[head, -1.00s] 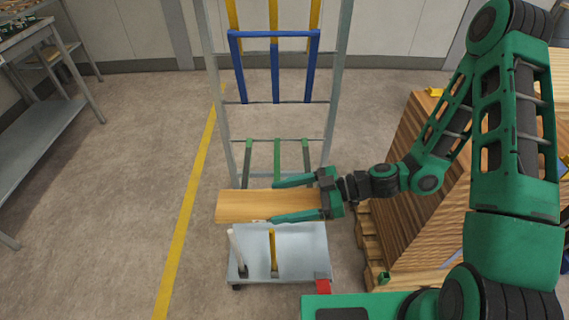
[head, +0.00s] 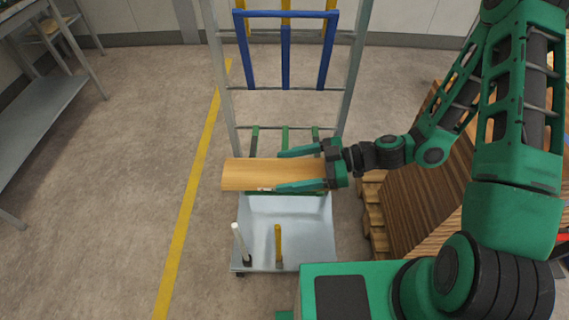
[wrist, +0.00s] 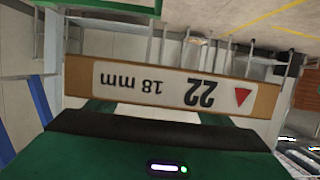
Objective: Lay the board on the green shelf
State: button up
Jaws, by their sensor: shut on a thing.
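A light wooden board (head: 250,174) is held level in my gripper (head: 300,170), whose green fingers are shut on its right part. In the wrist view the board's edge (wrist: 85,75) shows a white label (wrist: 150,85) reading "22" and "18 mm", upside down, with a red triangle. In the head view the green shelf (head: 285,136) is the lowest set of bars on the grey rack, just behind the board. The board hides the front part of these green bars, so I cannot tell whether it touches them.
Blue bars (head: 286,55) form the shelf above, with yellow bars (head: 330,30) higher. The rack's grey base (head: 305,235) carries a white post (head: 241,243) and a yellow post (head: 278,244). A wooden stack (head: 420,200) on pallets stands right. Floor left of the rack is clear.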

aim_at(315, 157)
jog(key=shift+w+d, duration=0.1)
jog(key=shift+d, duration=0.1)
jog(key=shift+w+f, duration=0.1)
jog(key=shift+w, duration=0.15)
jog(key=w+d+f, duration=0.1)
jog(key=w+f, duration=0.9)
jog(key=w, duration=0.1)
jog(key=shift+f, duration=0.4)
jog(key=o, duration=1.3)
jog(key=v, duration=0.7)
jog(key=shift+d+r, duration=0.1)
jog(key=shift+d, duration=0.15)
